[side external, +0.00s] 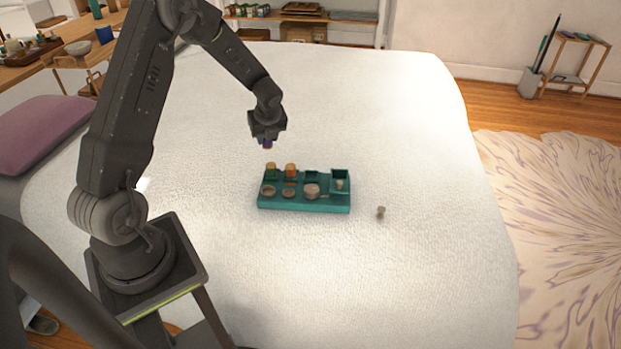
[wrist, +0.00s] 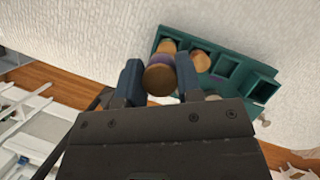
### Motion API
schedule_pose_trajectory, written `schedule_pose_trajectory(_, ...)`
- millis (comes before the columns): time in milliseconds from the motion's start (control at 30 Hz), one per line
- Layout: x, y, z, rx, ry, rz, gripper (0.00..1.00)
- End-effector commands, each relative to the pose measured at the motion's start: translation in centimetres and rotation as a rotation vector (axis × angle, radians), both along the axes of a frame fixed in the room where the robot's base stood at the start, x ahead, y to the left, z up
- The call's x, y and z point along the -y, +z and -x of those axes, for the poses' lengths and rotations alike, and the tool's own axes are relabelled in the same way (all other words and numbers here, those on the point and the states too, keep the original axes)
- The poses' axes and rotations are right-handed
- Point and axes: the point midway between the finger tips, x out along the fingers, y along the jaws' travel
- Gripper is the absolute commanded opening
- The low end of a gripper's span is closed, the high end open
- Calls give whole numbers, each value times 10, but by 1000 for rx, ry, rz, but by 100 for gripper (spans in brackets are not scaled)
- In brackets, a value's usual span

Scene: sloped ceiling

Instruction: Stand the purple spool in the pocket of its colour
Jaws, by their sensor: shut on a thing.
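The purple spool (side external: 267,143) is in my gripper (side external: 267,134), held in the air behind the back left of the teal tray (side external: 305,205). In the wrist view the spool (wrist: 160,76) sits between the two dark fingers, its round wooden end and a purple band showing. The tray has a back row of pockets: a green spool (side external: 270,169) and an orange spool (side external: 291,170) stand at the left, with an empty-looking pocket (side external: 312,175) beside them.
The tray's front row holds round wooden pieces (side external: 311,191). A raised square compartment (side external: 340,174) is at its right end, with a small pale piece at it. Another small pale piece (side external: 381,211) is on the white surface to the right.

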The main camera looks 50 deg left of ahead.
Motion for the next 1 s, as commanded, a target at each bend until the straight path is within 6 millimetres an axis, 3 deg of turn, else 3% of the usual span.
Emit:
schedule_pose_trajectory(167, 19, -8, -19, -1, -5, 2, 10)
schedule_pose_trajectory(600, 76, -61, -85, 0, -4, 1, 10)
schedule_pose_trajectory(867, 84, -74, -95, 0, -1, 1, 10)
schedule_pose_trajectory(1000, 84, -92, -94, -3, -1, 1, 10)
